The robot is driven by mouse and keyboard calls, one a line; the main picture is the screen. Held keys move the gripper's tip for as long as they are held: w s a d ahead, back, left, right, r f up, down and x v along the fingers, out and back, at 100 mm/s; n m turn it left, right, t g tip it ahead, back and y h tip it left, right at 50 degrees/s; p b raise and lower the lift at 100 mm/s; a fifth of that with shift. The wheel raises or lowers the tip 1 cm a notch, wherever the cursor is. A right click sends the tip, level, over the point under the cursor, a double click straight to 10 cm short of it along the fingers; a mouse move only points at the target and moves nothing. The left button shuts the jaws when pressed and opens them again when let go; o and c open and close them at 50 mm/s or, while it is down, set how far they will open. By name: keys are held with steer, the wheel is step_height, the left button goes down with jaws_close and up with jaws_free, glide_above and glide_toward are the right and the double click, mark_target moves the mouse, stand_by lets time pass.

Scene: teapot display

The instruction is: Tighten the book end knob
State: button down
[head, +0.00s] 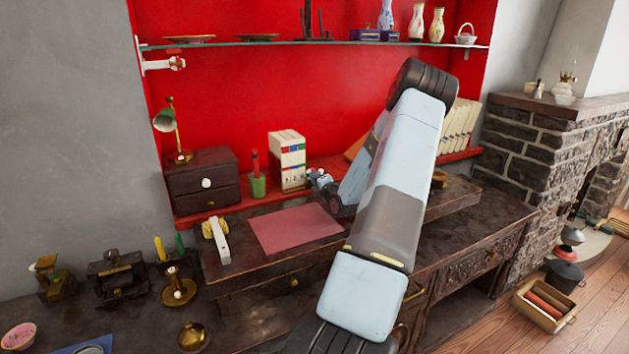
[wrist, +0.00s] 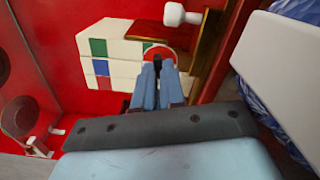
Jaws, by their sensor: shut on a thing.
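My gripper (head: 318,181) reaches past the arm to the right side of the white books (head: 290,160) on the red shelf. A brown wooden strip (wrist: 205,52) runs beside the books.
A white knob (wrist: 182,14) sticks out near the fingers. A glass shelf (head: 310,43) with vases is overhead. A drawer box (head: 203,170) and a green cup (head: 258,186) stand left of the books.

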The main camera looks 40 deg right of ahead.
steer(key=shift+f+m, duration=0.1)
steer(key=shift+m, duration=1.1)
steer(key=c, duration=1.2)
jaws_free()
steer(key=v, duration=1.3)
steer(key=shift+s+f, duration=0.1)
steer(key=shift+s, duration=0.25)
